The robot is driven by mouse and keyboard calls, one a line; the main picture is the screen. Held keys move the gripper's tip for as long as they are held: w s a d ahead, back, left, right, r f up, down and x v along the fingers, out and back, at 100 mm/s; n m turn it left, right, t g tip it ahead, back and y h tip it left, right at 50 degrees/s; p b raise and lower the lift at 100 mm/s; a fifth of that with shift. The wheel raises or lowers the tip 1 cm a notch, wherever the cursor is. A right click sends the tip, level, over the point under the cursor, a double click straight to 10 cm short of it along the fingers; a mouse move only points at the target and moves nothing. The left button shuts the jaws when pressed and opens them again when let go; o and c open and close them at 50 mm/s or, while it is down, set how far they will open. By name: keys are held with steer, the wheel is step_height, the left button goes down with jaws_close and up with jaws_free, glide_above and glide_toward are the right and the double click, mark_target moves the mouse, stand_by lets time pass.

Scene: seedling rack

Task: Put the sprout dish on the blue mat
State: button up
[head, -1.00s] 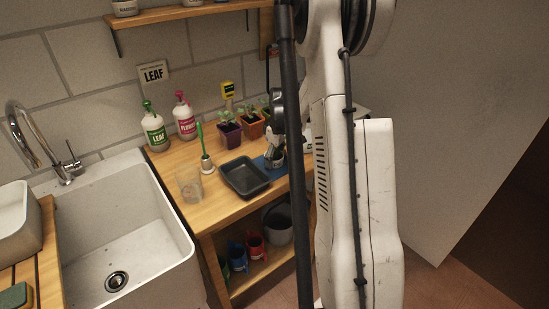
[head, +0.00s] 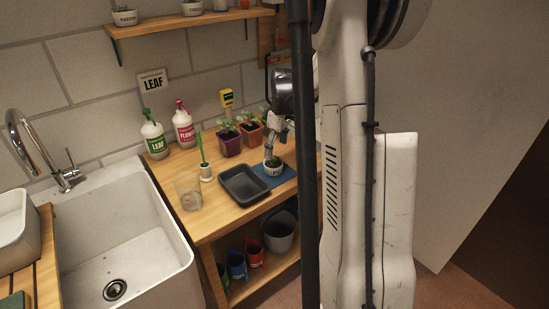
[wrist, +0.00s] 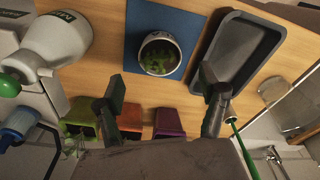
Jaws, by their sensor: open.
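The sprout dish (head: 272,167), a small white round bowl with green sprouts, stands upright on the blue mat (head: 287,176) on the wooden bench. In the wrist view the dish (wrist: 159,67) lies within the edges of the mat (wrist: 135,37). Dark lettering shows on its rim. My gripper (head: 274,140) is above the dish. In the wrist view my gripper (wrist: 161,90) is open, with its two fingers wide apart, empty and clear of the dish. My arm's column hides part of the bench's right end in the head view.
A dark grey tray (head: 244,185) lies left of the mat. A brush in a white holder (head: 206,171), a clear cup (head: 188,190), two spray bottles (head: 184,126) and potted seedlings (head: 229,140) stand around it. A sink (head: 125,240) is at left.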

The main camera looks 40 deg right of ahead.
mark_target(277, 164)
steer(key=s+a+r+m+t+h, duration=0.1)
steer(key=s+a+r, duration=0.2)
steer(key=a+r, duration=0.55)
steer(key=s+a+r+t, duration=0.1)
steer(key=s+a+r, duration=0.3)
steer(key=a, duration=0.7)
steer(key=s+a+m+t, duration=0.2)
steer(key=s+a+t, duration=0.1)
steer(key=s+a, duration=1)
steer(key=a, duration=0.3)
steer(key=shift+a+r+t+y, duration=0.2)
steer(key=shift+t+y, duration=0.1)
steer(key=shift+t, duration=0.1)
steer(key=shift+c, duration=0.4)
